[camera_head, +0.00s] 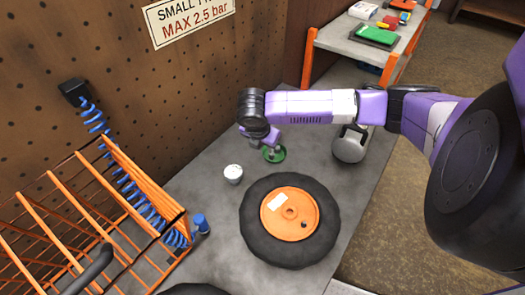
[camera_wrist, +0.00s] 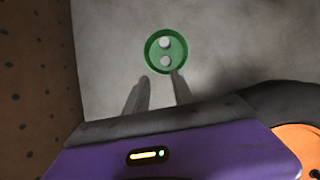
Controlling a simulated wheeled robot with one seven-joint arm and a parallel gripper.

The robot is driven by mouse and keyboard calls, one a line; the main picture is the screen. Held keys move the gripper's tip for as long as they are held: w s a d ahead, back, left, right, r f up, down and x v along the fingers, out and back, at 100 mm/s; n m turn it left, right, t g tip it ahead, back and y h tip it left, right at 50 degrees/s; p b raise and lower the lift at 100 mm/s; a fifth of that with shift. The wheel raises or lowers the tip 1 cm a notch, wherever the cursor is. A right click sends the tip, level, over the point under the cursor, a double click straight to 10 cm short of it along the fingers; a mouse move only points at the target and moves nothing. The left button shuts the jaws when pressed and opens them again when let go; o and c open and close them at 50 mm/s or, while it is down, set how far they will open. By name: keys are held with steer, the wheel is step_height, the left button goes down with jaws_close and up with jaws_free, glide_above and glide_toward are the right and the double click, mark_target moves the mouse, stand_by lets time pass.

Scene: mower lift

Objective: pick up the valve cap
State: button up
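A small round green dish (camera_wrist: 152,70) holds two small pale round pieces, a farther one (camera_wrist: 165,43) and a nearer one (camera_wrist: 166,61). I cannot tell for sure whether either is the valve cap. The green dish (camera_head: 281,156) also shows in the head view, on the grey bench, partly hidden by my gripper (camera_head: 272,149). In the wrist view my gripper (camera_wrist: 160,77) has its two fingers apart with nothing between them. Its fingertips reach the dish's near edge in the picture. Their height above the dish is unclear.
A black tyre on an orange hub (camera_head: 290,213) lies in front of the dish. A white cup (camera_head: 233,174) stands left of it and a grey kettlebell-like weight (camera_head: 350,147) to its right. An orange wire rack (camera_head: 75,215) and blue coiled hose (camera_head: 140,195) are at left. A pegboard wall (camera_head: 190,90) rises behind.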

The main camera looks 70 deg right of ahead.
mark_target(272, 156)
steer(key=f+b, duration=0.1)
steer(key=s+d+f+b, duration=0.1)
steer(key=shift+f+n+b, duration=0.2)
steer(key=shift+n+b, duration=0.1)
steer(key=shift+n, duration=0.1)
steer(key=b+x, duration=0.5)
steer(key=shift+s+d, duration=0.15)
steer(key=shift+d, duration=0.1)
steer(key=shift+r, duration=0.1)
jaws_close()
